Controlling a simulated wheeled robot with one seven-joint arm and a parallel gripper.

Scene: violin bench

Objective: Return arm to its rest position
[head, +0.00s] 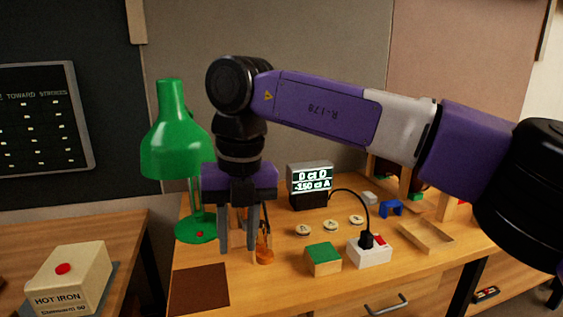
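My purple and black arm (320,110) reaches in from the right edge, crosses the upper middle of the view and bends down at its elbow. My gripper (239,246) points straight down over the left part of the workbench. Its two grey fingers stand apart with a gap between them. I see nothing held in the gap. The fingers hide part of a small orange-based object (265,256) just to their right, and I cannot tell whether they touch it.
A green lamp (176,155) stands close left of my gripper. A brown mat (200,288) lies in front. A display (310,178), several round discs (330,226), a green-topped block (322,258), a white socket box (370,254) and a wooden tray (427,238) stand to the right. A hot iron box (70,278) is far left.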

